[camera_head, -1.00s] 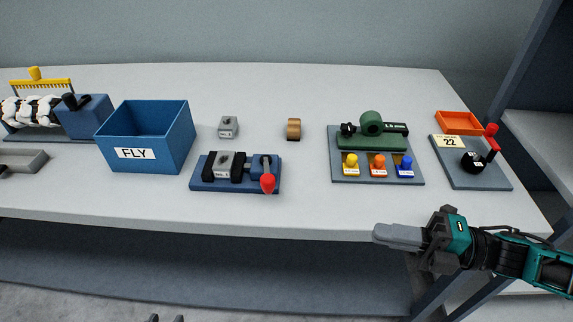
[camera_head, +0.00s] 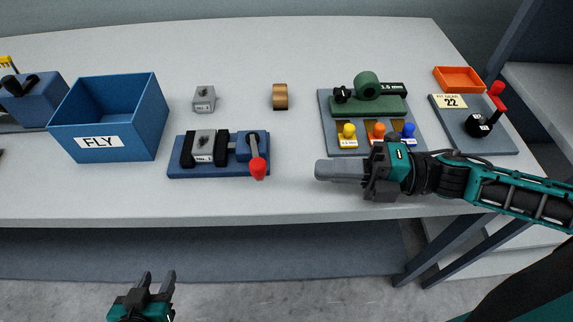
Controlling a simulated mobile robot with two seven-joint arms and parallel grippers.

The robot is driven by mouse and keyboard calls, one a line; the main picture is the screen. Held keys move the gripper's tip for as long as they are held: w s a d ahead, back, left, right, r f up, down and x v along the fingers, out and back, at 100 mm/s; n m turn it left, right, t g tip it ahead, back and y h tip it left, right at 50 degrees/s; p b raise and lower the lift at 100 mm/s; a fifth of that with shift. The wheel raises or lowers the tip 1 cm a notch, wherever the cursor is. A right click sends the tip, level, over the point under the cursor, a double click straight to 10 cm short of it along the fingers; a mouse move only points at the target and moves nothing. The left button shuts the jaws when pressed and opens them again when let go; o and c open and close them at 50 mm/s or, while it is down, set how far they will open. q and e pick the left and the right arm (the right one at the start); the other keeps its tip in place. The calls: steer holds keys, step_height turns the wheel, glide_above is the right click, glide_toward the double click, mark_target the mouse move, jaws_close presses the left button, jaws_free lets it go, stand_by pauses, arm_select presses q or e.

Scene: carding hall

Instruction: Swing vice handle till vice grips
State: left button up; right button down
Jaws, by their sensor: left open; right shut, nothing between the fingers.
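The vice (camera_head: 180,170) is a blue base on the table with black jaws. A grey block (camera_head: 205,147) with a label sits between the jaws; I cannot tell if it is gripped. The vice handle (camera_head: 257,168) is a grey lever with a red knob, pointing toward the table's front edge. My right gripper (camera_head: 318,170) is shut and empty, to the right of the red knob and apart from it. My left gripper (camera_head: 157,281) is open and empty, low in front of the table edge, well below the vice in the picture.
A blue box marked FLY (camera_head: 125,125) stands left of the vice. A loose grey block (camera_head: 204,98) and a brown ring (camera_head: 280,96) lie behind it. A green gauge board (camera_head: 345,110), an orange tray (camera_head: 458,80) and a lever plate (camera_head: 490,142) are at right.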

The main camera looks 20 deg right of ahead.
mark_target(255, 152)
steer(key=x, duration=0.6)
steer(key=shift+r+p, duration=0.15)
steer(key=shift+p, duration=0.15)
arm_select(q)
steer(key=shift+w+r, duration=0.35)
steer(key=shift+r, duration=0.25)
arm_select(e)
steer(key=shift+w+a, duration=0.25)
steer(key=shift+a, duration=0.4)
arm_select(q)
steer(key=shift+s+f, duration=0.1)
steer(key=shift+s, duration=0.05)
steer(key=shift+a, duration=0.1)
